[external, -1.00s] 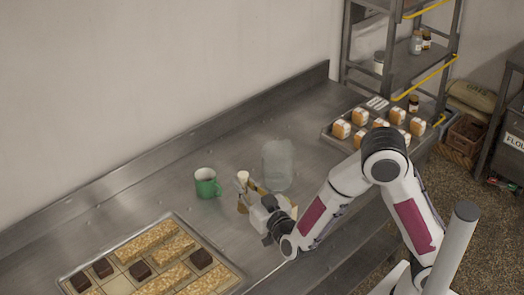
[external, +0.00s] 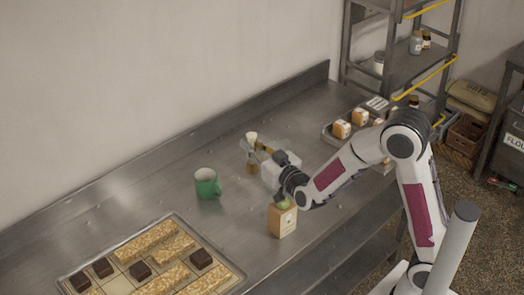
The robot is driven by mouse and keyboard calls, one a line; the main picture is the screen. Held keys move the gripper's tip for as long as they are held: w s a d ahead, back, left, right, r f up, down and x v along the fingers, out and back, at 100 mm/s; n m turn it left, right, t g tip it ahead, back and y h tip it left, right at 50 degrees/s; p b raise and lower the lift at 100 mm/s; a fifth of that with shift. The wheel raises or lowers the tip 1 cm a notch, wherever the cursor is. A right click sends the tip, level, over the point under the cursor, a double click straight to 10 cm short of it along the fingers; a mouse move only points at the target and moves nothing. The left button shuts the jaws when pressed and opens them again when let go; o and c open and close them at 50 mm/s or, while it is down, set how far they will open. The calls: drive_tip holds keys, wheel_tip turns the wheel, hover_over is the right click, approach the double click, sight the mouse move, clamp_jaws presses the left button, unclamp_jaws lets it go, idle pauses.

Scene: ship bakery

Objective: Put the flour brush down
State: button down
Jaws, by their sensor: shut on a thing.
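The flour brush (external: 252,137), with a pale head at the top and a brown lower part, is held upright above the metal counter (external: 130,205). My gripper (external: 260,149) is shut on it, reaching in from the right. I cannot tell whether the lower end of the brush touches the counter. The gripper and wrist hide part of the counter behind them.
A green mug (external: 207,186) stands left of my gripper. A small carton (external: 282,221) with a green top stands below my wrist. A tray (external: 238,281) of bars lies at the front left; several packs (external: 341,129) sit at the back right.

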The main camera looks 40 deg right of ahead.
drive_tip(key=d+r+n+y, duration=0.1)
drive_tip(key=d+n+y, duration=0.15)
drive_tip(key=d, duration=1.65)
drive_tip(key=s+d+f+y, duration=0.1)
drive_tip(key=s+d+f, duration=0.2)
drive_tip(key=s+d, duration=0.45)
drive_tip(key=s+d+f+y, duration=0.2)
drive_tip(key=s+d, duration=0.4)
drive_tip(key=d, duration=0.2)
drive_tip(key=shift+n, duration=0.45)
drive_tip(key=shift+w+a+f, duration=0.1)
drive_tip(key=shift+w+f, duration=0.1)
drive_tip(key=shift+f, duration=1.05)
drive_tip(key=shift+w+f, duration=0.15)
drive_tip(key=shift+f, duration=1.05)
drive_tip(key=shift+f, duration=2.9)
drive_tip(key=shift+f, duration=0.1)
drive_tip(key=shift+f, duration=2)
